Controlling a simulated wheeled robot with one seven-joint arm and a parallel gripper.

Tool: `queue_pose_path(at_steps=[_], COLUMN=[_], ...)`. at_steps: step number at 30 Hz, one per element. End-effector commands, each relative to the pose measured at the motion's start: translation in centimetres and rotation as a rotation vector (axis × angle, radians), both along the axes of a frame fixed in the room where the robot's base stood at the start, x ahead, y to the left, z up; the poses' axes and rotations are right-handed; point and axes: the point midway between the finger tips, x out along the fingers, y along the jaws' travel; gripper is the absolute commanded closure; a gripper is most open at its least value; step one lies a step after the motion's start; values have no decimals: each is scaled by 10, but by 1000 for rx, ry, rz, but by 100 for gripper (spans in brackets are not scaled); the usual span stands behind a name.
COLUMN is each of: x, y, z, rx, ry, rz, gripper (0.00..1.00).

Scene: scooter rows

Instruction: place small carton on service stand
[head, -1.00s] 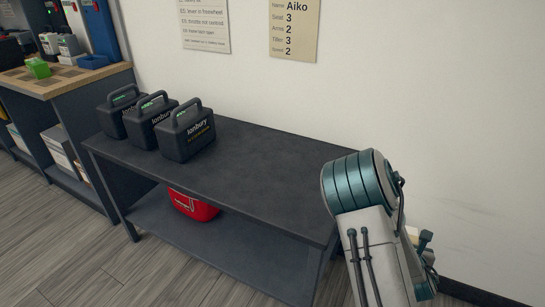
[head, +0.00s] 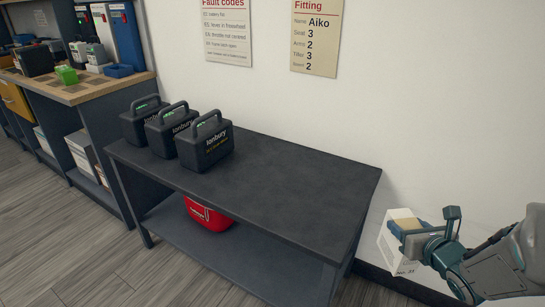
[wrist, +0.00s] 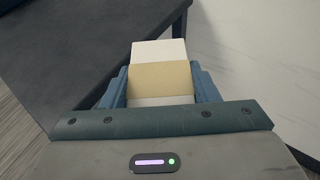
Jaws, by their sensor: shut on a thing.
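The small carton, a white box (head: 388,243) with a tan band, is held in my gripper (head: 425,232) at the right of the head view. In the wrist view the carton (wrist: 158,52) sits between both fingers of my gripper (wrist: 160,85), which are shut on it. The stand, a dark grey table (head: 290,185) with a lower shelf, is left of the carton. The carton is in the air just beyond the table's right end, apart from it. The table's top (wrist: 80,60) also shows at the left of the wrist view.
Several black battery cases, one of them near the middle (head: 205,145), stand at the table's left end. The rest of the top is bare. A red bin (head: 207,215) is on the lower shelf (head: 240,265). A wooden-topped bench (head: 85,90) is at left; the wall is behind.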

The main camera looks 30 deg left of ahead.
Motion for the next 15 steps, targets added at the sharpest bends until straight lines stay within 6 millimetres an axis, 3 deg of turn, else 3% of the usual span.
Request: queue_pose_path(at_steps=[1, 3, 15], x=[-4, -11, -47], y=[8, 19, 72], z=[19, 38, 134], rx=[3, 2, -1], ry=[-13, -12, -8], rz=[47, 111, 439], gripper=[89, 89, 89])
